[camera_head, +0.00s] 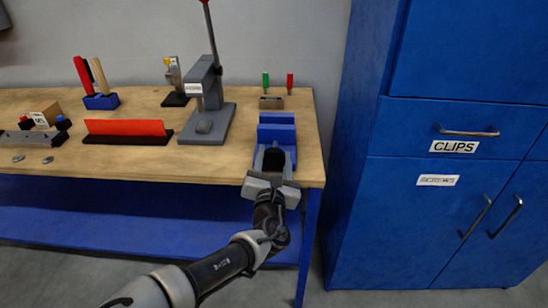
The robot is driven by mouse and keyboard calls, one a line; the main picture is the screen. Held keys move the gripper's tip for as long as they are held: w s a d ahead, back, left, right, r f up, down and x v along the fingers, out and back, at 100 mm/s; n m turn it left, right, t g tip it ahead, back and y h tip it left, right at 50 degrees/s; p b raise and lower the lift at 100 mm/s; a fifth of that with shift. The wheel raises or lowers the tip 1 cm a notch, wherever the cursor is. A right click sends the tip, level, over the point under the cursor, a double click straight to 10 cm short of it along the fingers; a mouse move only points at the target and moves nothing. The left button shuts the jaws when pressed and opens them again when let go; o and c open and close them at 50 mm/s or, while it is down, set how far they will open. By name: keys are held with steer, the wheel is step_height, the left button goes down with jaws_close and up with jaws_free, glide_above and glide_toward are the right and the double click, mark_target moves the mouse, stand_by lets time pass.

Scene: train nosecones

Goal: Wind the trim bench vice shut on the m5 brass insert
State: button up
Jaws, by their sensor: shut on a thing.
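The blue trim bench vice (277,133) stands at the right front corner of the wooden bench. My gripper (271,180) is at the vice's front end, by the bench's front edge. It is shut on the vice's handle, which the gripper itself hides. The vice's blue jaw blocks show as bands behind a dark gap. I cannot make out the m5 brass insert between them, nor how far the jaws stand apart.
On the wooden bench (205,165) stand a grey lever press (207,100), a red bar on a black base (125,131) and a small labelled cardboard box (46,114). Green and red-handled tools stand behind the vice. A blue cabinet (345,180) rises close to the right.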

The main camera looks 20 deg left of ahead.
steer(key=shift+m, duration=1.2)
